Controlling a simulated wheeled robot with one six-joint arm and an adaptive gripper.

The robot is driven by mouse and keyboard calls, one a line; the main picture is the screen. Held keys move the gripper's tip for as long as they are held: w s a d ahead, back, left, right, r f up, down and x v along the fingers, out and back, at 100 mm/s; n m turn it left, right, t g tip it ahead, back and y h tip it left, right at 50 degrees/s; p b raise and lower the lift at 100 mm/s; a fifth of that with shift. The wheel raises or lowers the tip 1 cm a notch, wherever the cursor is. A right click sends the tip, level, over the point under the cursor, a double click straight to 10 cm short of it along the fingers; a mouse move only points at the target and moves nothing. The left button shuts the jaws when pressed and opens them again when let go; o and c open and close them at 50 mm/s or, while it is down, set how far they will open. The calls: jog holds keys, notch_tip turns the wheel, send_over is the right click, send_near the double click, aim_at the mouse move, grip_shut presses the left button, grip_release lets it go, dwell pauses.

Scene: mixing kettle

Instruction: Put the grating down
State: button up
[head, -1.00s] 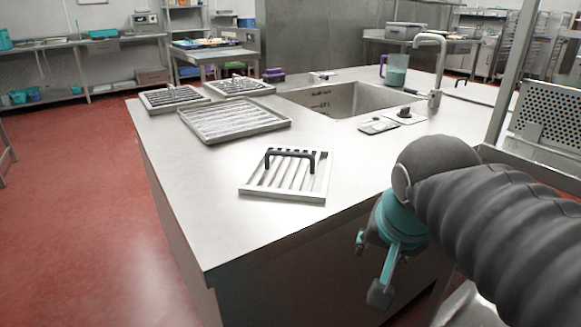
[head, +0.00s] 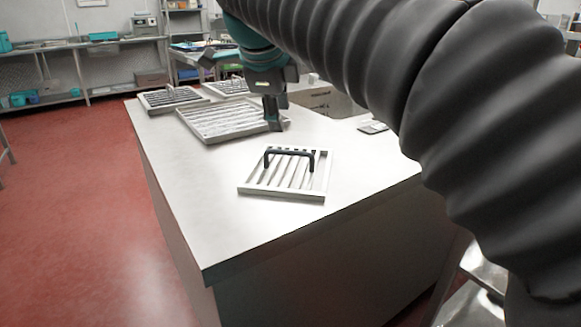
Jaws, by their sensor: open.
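The grating (head: 289,173), a square metal frame with parallel bars and a black arched handle (head: 290,152), lies flat on the near part of the steel worktop. My gripper (head: 274,122) is above the worktop, behind and slightly left of the handle in the picture, pointing down. It is open and holds nothing. It appears apart from the grating and its handle. My arm reaches in from the right and hides the back right of the worktop.
A larger metal tray with bars (head: 222,120) lies behind the grating, partly behind my gripper. Two smaller ones (head: 172,99) (head: 226,87) lie farther back. The sink (head: 327,101) is mostly hidden. The front left of the worktop (head: 215,215) is clear.

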send_near(289, 152)
jog(key=x, duration=0.5)
jog(key=shift+w+a, duration=0.2)
jog(key=shift+w, duration=0.2)
jog(key=shift+s+x, duration=0.25)
jog(key=shift+x, duration=2.35)
jog(key=shift+d+f, duration=0.15)
jog(key=shift+d, duration=0.05)
grip_shut()
